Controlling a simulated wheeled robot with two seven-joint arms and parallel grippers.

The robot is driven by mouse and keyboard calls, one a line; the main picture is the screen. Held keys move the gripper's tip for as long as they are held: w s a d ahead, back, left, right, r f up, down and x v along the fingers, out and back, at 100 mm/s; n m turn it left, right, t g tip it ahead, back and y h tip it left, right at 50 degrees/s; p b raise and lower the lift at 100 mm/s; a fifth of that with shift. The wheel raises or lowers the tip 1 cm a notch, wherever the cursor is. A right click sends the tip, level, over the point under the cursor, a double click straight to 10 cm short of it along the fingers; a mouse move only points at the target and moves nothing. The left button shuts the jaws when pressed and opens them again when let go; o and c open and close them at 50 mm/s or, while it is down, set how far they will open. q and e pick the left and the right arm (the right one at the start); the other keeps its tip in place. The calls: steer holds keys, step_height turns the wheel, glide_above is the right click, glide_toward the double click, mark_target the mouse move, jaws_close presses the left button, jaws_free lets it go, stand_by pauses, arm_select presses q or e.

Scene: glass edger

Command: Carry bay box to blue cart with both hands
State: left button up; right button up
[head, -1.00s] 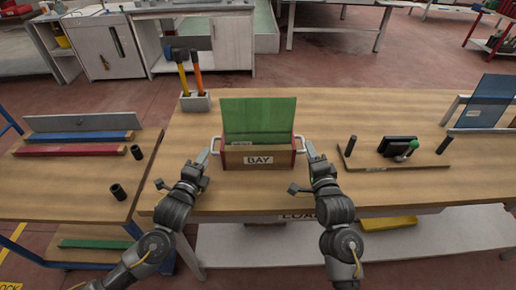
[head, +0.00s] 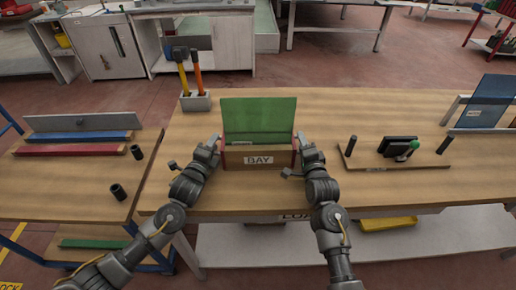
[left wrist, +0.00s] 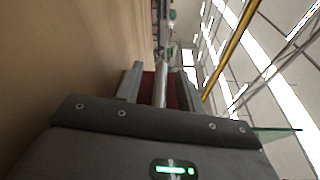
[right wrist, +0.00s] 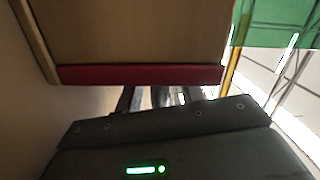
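The bay box (head: 258,160), with a wooden front labelled BAY, red ends and green sheets standing in it, rests on the wooden bench. My left gripper (head: 213,145) is at its left end. In the left wrist view a pale handle bar (left wrist: 160,88) lies between the open fingers, with gaps beside it. My right gripper (head: 305,144) is at the right end; in the right wrist view its fingers (right wrist: 160,98) are apart below the red end, around the handle. A cart with a blue frame and wooden top (head: 70,185) stands left of the bench.
On the cart lie red (head: 72,150) and blue (head: 78,137) bars, a grey strip and two dark cups (head: 117,191). A hammer holder (head: 195,101) stands behind the box. A board with pegs and a dark device (head: 398,146) is to the right.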

arm_select(q)
jaws_close()
arm_select(e)
jaws_close()
